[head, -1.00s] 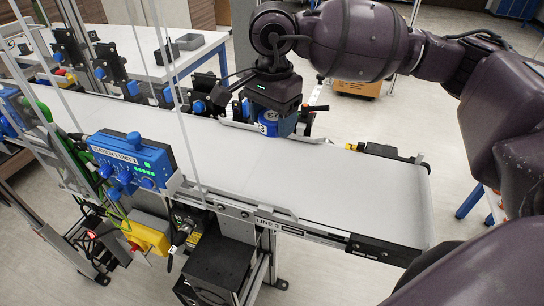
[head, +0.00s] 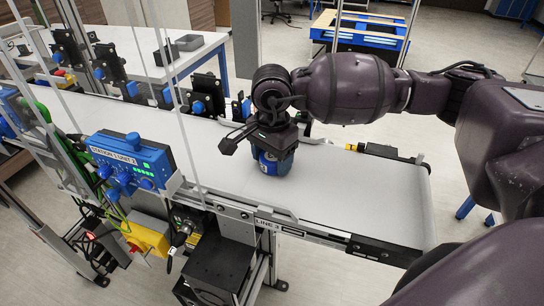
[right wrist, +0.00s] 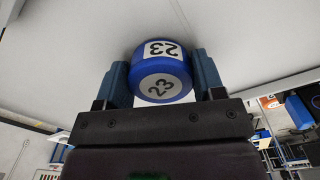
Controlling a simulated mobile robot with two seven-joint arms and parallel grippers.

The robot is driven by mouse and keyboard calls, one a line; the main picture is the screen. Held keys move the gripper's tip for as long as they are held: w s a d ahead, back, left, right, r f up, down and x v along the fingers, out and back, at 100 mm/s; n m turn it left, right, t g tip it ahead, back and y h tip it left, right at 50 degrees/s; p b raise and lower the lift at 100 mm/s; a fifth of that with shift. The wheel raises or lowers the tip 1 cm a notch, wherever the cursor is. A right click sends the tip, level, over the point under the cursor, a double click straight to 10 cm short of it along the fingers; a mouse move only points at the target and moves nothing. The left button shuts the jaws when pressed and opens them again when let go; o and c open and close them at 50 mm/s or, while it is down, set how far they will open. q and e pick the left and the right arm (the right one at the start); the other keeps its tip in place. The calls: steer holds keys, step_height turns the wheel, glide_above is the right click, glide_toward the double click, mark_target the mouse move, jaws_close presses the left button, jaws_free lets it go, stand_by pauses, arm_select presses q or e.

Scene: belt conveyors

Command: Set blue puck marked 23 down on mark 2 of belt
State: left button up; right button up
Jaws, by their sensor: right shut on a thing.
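The blue puck marked 23 (right wrist: 160,70) is between the fingers of my right gripper (right wrist: 163,78) in the right wrist view, with white labels reading 23 on its side and face. In the head view my right gripper (head: 272,158) is shut on the puck (head: 268,166), low over the belt (head: 330,190). I cannot tell whether the puck touches the belt. Mark 2 is not visible on the belt; the gripper and puck hide part of the surface. My left gripper is not in view.
A blue station control box (head: 133,162) stands at the belt's near left side, with clear upright panels beside it. Black sensor brackets (head: 208,95) line the far side. The belt's right part is bare up to its end. A white table (head: 150,55) stands behind.

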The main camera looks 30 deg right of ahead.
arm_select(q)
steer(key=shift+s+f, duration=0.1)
arm_select(e)
steer(key=shift+f, duration=0.1)
steer(key=o, duration=1)
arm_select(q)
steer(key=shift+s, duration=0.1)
arm_select(e)
steer(key=shift+r, duration=0.45)
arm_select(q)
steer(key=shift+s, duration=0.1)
arm_select(e)
steer(key=shift+r, duration=5.7)
